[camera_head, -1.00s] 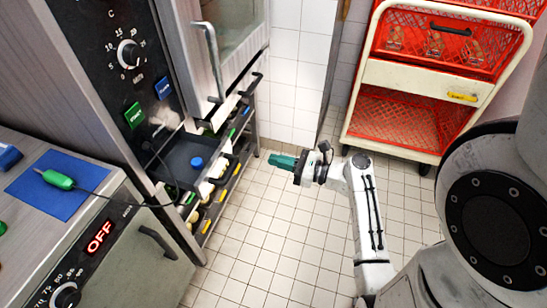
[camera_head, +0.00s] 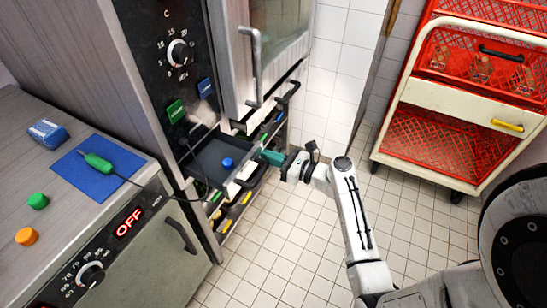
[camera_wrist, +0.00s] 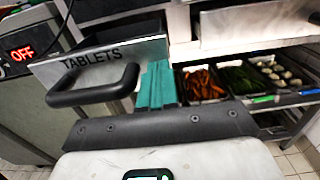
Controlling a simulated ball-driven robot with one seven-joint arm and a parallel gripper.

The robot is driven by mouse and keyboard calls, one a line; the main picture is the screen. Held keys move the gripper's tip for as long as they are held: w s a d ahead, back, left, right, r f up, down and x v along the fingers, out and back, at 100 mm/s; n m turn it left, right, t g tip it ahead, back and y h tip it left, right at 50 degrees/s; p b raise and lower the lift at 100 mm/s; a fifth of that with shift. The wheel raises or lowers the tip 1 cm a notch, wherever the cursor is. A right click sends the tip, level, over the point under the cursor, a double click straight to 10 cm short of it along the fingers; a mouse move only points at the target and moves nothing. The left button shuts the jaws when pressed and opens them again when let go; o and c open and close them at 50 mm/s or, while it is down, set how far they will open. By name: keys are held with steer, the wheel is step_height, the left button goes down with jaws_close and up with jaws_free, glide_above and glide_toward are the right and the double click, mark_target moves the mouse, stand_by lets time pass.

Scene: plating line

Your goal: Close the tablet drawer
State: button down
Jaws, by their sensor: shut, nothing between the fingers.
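The tablet drawer (camera_head: 208,152) stands pulled out below the oven door, with a blue round piece (camera_head: 228,162) inside. In the wrist view its metal front (camera_wrist: 100,60) reads TABLETS and carries a black bar handle (camera_wrist: 98,88). My gripper (camera_head: 270,157) has teal fingers, shut and empty, just off the drawer front in the head view. In the wrist view the fingers (camera_wrist: 157,85) point at the front's right part, to the right of the handle. I cannot tell whether they touch it.
Trays of food (camera_wrist: 205,84) sit on a rack beside and below the drawer. A glass door with a long handle (camera_head: 256,68) stands above it. A counter with a blue mat (camera_head: 98,168) is at left, a red-basket cart (camera_head: 460,110) at right. Tiled floor lies between.

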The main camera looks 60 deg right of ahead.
mark_target(230, 145)
steer(key=w, duration=1.4)
steer(key=shift+w+a, duration=0.1)
steer(key=shift+a, duration=0.15)
steer(key=shift+w, duration=0.25)
steer(key=shift+w+r, duration=0.1)
steer(key=shift+w, duration=0.15)
steer(key=shift+a+r, duration=0.1)
steer(key=shift+a, duration=0.05)
